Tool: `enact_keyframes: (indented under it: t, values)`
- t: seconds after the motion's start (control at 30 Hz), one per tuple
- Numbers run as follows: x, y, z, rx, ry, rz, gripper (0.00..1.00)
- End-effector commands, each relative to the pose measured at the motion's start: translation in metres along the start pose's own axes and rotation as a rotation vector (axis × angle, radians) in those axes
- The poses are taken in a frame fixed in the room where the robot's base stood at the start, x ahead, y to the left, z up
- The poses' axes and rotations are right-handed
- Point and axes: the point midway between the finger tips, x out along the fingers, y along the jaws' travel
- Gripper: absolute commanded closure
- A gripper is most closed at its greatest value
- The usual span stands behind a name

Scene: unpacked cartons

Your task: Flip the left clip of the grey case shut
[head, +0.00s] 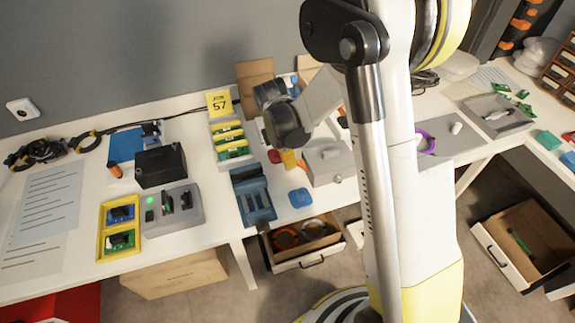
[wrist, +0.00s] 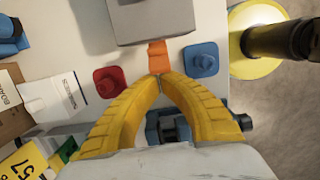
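The grey case (head: 326,165) stands on the table right of the blue rack, with its lid down. In the wrist view the case (wrist: 155,22) is at the top, partly cut off. An orange clip (wrist: 158,54) sticks out from its near edge; it also shows as a small orange spot in the head view (head: 301,163). My gripper (wrist: 160,77) has its yellow fingers brought together, tips meeting right at the clip's outer end. I cannot tell whether they touch it. Nothing shows between the fingers. My arm hides part of the case's right side in the head view.
A red knobbed piece (wrist: 110,81) and a blue knobbed piece (wrist: 201,60) sit on either side of the clip. A blue rack (head: 252,196) stands left of the case. An open drawer (head: 303,243) is below the table edge.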

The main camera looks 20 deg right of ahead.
Motion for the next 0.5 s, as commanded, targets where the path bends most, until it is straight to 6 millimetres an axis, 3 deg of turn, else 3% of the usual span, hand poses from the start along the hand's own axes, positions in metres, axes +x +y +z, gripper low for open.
enact_keyframes:
  t: [0.3, 0.5]
  values:
    - [-0.01, 0.0, 0.02, 0.006, 0.28, 0.0, 1.0]
    - [-0.012, 0.0, 0.021, -0.001, 0.29, 0.0, 1.0]
